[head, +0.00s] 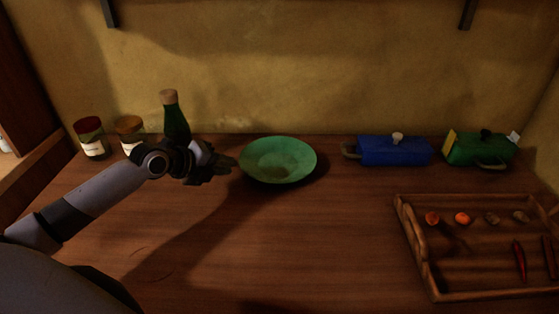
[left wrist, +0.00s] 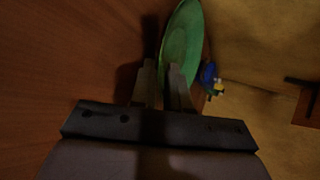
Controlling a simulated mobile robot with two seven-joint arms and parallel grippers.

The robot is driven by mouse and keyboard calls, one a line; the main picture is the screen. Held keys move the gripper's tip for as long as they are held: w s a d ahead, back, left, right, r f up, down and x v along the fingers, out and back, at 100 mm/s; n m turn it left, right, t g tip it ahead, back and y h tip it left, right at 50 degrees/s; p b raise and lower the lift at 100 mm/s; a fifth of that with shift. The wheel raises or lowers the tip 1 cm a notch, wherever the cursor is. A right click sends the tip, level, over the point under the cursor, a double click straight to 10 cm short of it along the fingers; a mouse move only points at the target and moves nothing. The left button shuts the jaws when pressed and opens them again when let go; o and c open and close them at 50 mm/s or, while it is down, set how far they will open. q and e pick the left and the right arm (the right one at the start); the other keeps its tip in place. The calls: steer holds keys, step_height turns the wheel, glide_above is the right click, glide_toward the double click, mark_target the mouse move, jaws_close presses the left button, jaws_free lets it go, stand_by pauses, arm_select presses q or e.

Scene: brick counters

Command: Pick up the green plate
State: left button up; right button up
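The green plate (head: 278,159) is a shallow round dish near the middle of the counter, towards the back wall. My left gripper (head: 234,162) is at the plate's left rim. In the left wrist view the plate (left wrist: 183,42) shows beyond the fingers, with its near edge by the gap between them. The left gripper (left wrist: 163,75) has its two fingers apart, with a narrow gap. I cannot tell whether either finger touches the rim. My right gripper is not in view.
A dark green bottle (head: 175,116) stands behind my left gripper, with two jars (head: 91,138) (head: 130,132) to its left. A blue lidded dish (head: 394,151) and a green one (head: 482,149) stand right of the plate. A wooden tray (head: 418,246) with food is front right. The front middle is clear.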

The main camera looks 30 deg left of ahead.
mark_target(240, 173)
arm_select(q)
steer(key=shift+w+a+r+p+x, duration=0.1)
steer(key=shift+p+x, duration=0.15)
steer(key=shift+x, duration=1.15)
steer(key=shift+w+a+r+p+x, duration=0.15)
steer(key=shift+p+x, duration=0.05)
steer(key=shift+x, duration=1.2)
steer(key=shift+r, duration=0.1)
jaws_close()
